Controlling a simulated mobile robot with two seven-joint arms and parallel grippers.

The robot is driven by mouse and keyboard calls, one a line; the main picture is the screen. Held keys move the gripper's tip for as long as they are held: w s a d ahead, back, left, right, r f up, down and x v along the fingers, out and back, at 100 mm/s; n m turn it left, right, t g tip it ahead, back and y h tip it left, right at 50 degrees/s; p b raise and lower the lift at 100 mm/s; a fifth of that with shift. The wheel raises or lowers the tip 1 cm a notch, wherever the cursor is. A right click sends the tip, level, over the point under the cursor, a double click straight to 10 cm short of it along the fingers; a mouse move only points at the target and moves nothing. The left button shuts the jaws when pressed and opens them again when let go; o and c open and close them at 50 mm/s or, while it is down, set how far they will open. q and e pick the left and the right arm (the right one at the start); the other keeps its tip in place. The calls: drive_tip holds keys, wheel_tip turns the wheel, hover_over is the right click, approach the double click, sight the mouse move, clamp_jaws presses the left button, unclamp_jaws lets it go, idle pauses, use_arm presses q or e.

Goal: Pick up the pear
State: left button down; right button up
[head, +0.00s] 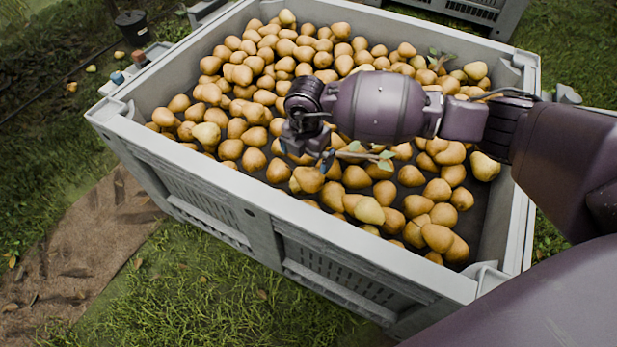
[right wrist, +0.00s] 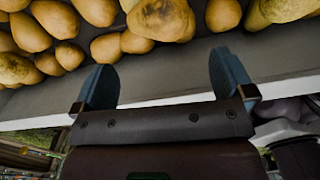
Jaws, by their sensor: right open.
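Many yellow-brown pears (head: 310,179) lie loose in a large grey bin, and which one the task means cannot be told. My right gripper (head: 318,163) is over the left-middle part of the bin, pointing down toward the pears. In the right wrist view its two blue fingers (right wrist: 164,78) are apart with nothing between them. A pear with a brown patch (right wrist: 158,18) lies beyond the gap between the fingertips, among other pears. In the head view my right arm hides some pears. My left gripper is not in view.
The grey bin (head: 262,215) has high walls and a broad rim around the pears. Leafy twigs (head: 372,155) lie on the pears near the gripper. A black bucket (head: 133,27) stands behind on the grass.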

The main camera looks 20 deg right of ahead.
sight(306, 173)
wheel_tip(306, 173, down, 5)
drive_tip(key=shift+s+r+b, duration=0.15)
drive_tip(key=shift+r+b, duration=0.05)
drive_tip(key=shift+b, duration=0.45)
drive_tip(key=shift+f, duration=0.4)
wheel_tip(306, 173, down, 4)
drive_tip(key=b, duration=0.3)
drive_tip(key=shift+a+f, duration=0.1)
drive_tip(key=shift+f, duration=0.15)
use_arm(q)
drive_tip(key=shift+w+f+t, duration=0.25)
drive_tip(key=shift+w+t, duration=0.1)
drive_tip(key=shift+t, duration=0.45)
use_arm(e)
drive_tip(key=shift+w, duration=0.25)
drive_tip(key=shift+r, duration=0.1)
drive_tip(key=c, duration=0.8)
drive_tip(key=shift+r, duration=0.1)
